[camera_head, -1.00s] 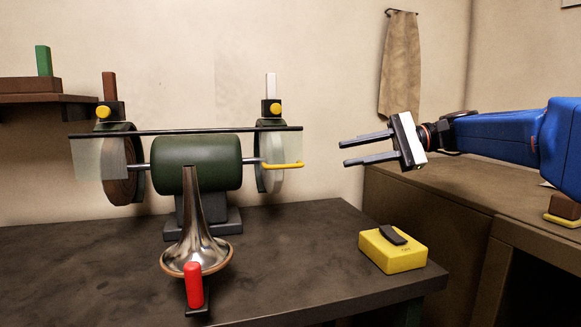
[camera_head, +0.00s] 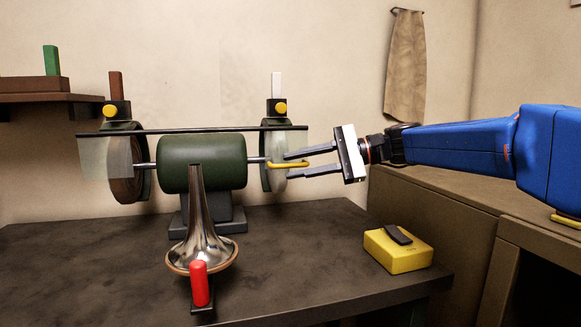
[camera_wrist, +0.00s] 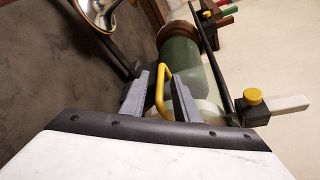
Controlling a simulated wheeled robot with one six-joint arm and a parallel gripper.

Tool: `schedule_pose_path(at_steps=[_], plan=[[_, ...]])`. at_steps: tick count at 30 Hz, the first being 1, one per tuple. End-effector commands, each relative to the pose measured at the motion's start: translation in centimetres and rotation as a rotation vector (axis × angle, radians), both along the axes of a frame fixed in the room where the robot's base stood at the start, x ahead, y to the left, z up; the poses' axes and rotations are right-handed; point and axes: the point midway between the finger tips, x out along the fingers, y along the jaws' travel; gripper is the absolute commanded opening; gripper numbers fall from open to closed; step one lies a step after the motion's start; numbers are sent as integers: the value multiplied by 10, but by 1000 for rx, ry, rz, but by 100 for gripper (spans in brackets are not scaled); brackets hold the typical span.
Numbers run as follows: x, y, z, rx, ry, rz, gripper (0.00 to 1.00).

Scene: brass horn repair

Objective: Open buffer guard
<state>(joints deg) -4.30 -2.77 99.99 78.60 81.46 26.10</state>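The buffer (camera_head: 202,163) has a green motor on the bench, with a brown wheel (camera_head: 122,168) at left and a pale wheel (camera_head: 272,180) at right. A clear guard (camera_head: 104,156) hangs under a dark horizontal bar (camera_head: 190,131) in front of the wheels, so the guard is down. A yellow handle (camera_head: 290,164) sticks out at its right end. My gripper (camera_head: 289,165) is open and empty, its fingertips overlapping the handle in the head view. In the wrist view, the handle (camera_wrist: 168,84) shows right by the fingers (camera_wrist: 152,70). I cannot tell whether they touch.
A brass horn bell (camera_head: 200,240) stands on the bench in front of the motor, with a red grip (camera_head: 199,284) before it. A yellow box with a dark switch (camera_head: 397,250) sits at the bench's right. A cloth (camera_head: 405,68) hangs on the wall.

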Motion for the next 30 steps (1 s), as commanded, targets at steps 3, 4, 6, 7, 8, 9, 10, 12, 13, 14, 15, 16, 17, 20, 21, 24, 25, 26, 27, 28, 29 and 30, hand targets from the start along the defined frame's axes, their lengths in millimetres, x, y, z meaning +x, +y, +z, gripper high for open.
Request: schedule_pose_path(at_steps=[3, 4, 6, 7, 8, 9, 10, 12, 13, 14, 15, 16, 17, 20, 21, 24, 25, 26, 27, 28, 29, 30], plan=[[1, 11, -3, -1, 0, 1, 28], [1, 13, -3, 0, 0, 1, 28], [1, 17, -4, 0, 0, 1, 28], [1, 18, -4, -1, 0, 1, 28], [1, 18, -4, -1, 0, 1, 28], [1, 19, -4, -1, 0, -1, 28], [1, 19, -4, -1, 0, -1, 28], [1, 19, -5, -1, 0, -1, 28], [1, 19, -4, -1, 0, -1, 28], [1, 19, -4, -1, 0, -1, 28], [1, 19, -4, -1, 0, -1, 28], [1, 19, -4, -1, 0, -1, 28], [1, 19, -4, -1, 0, -1, 26], [1, 19, -4, -1, 0, -1, 2], [1, 19, -4, -1, 0, -1, 0], [1, 19, -4, -1, 0, -1, 0], [1, 19, -4, -1, 0, -1, 0], [1, 19, -4, 0, 1, -1, 0], [1, 19, -4, -1, 2, -1, 0], [1, 19, -4, -2, 4, -1, 0], [0, 19, -4, -3, 6, -1, 0], [0, 19, -4, -4, 12, 0, 0]])
